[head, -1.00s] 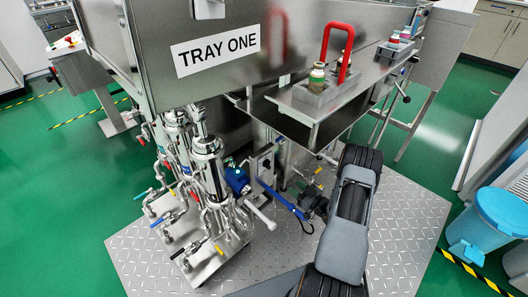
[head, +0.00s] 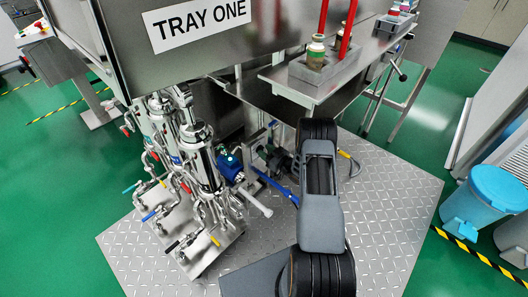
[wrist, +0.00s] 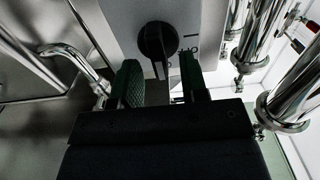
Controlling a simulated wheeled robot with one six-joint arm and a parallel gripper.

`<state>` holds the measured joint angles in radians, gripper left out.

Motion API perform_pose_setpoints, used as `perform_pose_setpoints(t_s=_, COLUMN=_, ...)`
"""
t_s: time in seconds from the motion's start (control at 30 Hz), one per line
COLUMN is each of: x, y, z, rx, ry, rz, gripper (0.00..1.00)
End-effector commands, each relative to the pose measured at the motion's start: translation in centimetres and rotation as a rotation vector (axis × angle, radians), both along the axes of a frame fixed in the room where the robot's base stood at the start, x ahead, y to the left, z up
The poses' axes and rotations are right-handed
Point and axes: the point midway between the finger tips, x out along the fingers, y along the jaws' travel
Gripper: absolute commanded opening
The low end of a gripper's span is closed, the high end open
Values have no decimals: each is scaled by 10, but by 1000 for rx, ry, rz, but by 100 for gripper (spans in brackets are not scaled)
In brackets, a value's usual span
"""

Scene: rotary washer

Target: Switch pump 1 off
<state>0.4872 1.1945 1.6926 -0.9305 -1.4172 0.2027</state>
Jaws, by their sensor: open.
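In the wrist view a black rotary knob (wrist: 158,40) sits on a pale switch panel (wrist: 118,18). Its grip points roughly downward in the picture. Marks stand to its right, a short line and lettering partly hidden by a finger, so I cannot read them fully. My gripper (wrist: 161,76) is open, its two green-padded fingers on either side of the knob's lower end and apart from it as far as I can tell. In the head view a blue pump (head: 231,165) shows a small lit teal spot. There the knob is not visible and my arm covers part of that area.
Steel filter columns with coloured valve handles (head: 195,155) stand left of the pump. The "TRAY ONE" tank (head: 120,45) hangs above. A steel shelf (head: 290,75) with a bottle (head: 316,50) is above right. Bright pipes (wrist: 285,95) flank the panel. The diamond-plate floor (head: 395,200) is open.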

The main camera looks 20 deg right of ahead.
Motion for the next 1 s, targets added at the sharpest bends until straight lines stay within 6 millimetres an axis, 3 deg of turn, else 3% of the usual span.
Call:
perform_pose_setpoints(t_s=0.2, x=11, y=6, z=0, rx=0, ry=1, rz=2, gripper=40)
perform_pose_setpoints(t_s=0.53, x=13, y=7, z=0, rx=0, ry=1, rz=1, gripper=39)
perform_pose_setpoints(t_s=0.93, x=12, y=6, z=0, rx=0, ry=1, rz=1, gripper=1)
perform_pose_setpoints(t_s=1.0, x=12, y=6, z=0, rx=0, ry=1, rz=1, gripper=0)
